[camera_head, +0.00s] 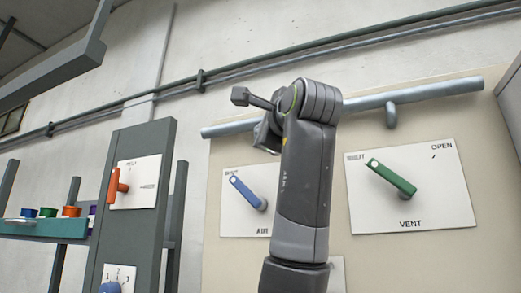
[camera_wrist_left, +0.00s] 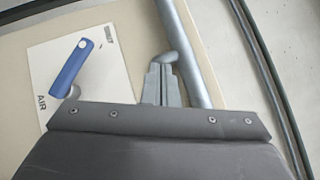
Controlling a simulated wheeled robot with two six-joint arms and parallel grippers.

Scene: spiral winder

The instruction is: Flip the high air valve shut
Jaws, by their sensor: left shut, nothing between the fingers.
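The air valve is a blue handle (camera_head: 246,190) on a white plate (camera_head: 232,222) marked AIR at its lower edge. The handle slants up and left from its pivot, its tip close to the label at the plate's upper left. In the left wrist view the blue handle (camera_wrist_left: 74,66) is fully in sight. My left gripper (camera_head: 267,136) is above the plate, mostly hidden behind its own wrist. In the left wrist view its fingers (camera_wrist_left: 162,82) are together and empty, to the right of the handle and apart from it. My arm hides the plate's right side. My right gripper is not in view.
A green VENT handle (camera_head: 390,178) sits on a plate to the right, pointing up and left. A grey pipe (camera_head: 430,92) crosses above the plates. An orange handle (camera_head: 114,187) is on a grey post at left, with coloured cups (camera_head: 70,211) beyond.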

